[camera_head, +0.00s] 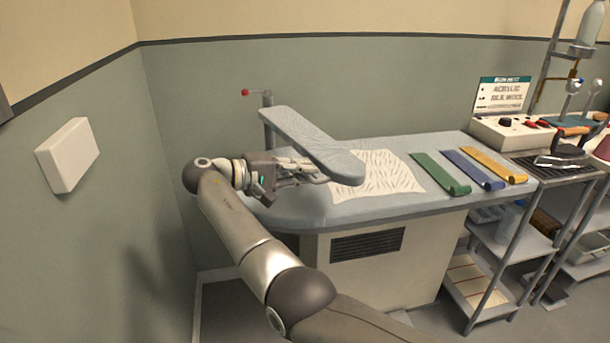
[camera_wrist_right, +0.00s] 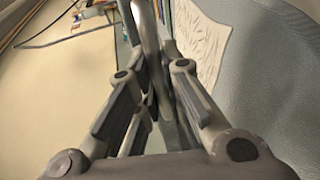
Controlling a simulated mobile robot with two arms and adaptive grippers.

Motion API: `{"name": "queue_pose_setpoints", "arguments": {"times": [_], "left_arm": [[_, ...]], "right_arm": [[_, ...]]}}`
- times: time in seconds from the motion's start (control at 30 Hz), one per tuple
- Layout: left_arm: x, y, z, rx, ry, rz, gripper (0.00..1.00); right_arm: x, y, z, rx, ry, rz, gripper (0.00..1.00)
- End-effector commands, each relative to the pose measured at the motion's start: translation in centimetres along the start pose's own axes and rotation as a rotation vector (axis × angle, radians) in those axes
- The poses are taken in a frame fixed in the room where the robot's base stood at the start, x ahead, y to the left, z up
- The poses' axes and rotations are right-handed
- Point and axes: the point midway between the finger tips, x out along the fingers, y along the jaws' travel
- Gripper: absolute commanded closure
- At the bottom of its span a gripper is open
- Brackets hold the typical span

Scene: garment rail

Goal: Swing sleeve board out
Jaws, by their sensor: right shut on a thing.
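The sleeve board (camera_head: 300,135) is a long, narrow, grey-blue padded board. It sits above the ironing table (camera_head: 290,216), carried at its far left end by a post (camera_head: 268,122) with a red knob. Its rounded near end points toward the front right, over the table. My right gripper (camera_head: 318,174) reaches in from the left side, low against the board's near left edge, and is shut on it. In the right wrist view the fingers (camera_wrist_right: 150,75) close around a thin grey edge; the exact contact is partly hidden by the fingers. My left gripper is not in view.
A white patterned cloth (camera_head: 385,178) lies on the table beside the board. Green (camera_head: 438,172), blue (camera_head: 472,169) and yellow (camera_head: 494,165) strips lie to its right. A control box (camera_head: 508,132) and shelving stand further right. The left wall has a white box (camera_head: 67,154).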

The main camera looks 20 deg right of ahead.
Motion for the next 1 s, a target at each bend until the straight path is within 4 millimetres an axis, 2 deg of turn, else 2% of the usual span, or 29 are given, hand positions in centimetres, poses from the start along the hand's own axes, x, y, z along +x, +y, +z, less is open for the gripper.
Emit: {"name": "queue_pose_setpoints", "arguments": {"times": [0.4, 0.43, 0.6, 0.87, 1.0], "left_arm": [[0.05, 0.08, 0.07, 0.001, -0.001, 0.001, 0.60], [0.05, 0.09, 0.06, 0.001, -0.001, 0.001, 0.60], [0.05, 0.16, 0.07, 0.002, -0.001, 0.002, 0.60], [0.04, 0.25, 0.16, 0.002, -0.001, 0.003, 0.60], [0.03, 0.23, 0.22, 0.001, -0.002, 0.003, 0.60]], "right_arm": [[-0.08, -0.03, -0.10, 0.001, 0.002, -0.001, 1.00], [-0.08, -0.03, -0.11, 0.001, 0.002, -0.001, 0.89], [-0.07, -0.03, -0.09, 0.001, 0.001, -0.001, 0.68], [-0.04, -0.01, -0.07, 0.001, 0.000, 0.000, 0.68], [-0.20, 0.78, -0.09, 0.003, 0.000, 0.000, 0.68]]}}
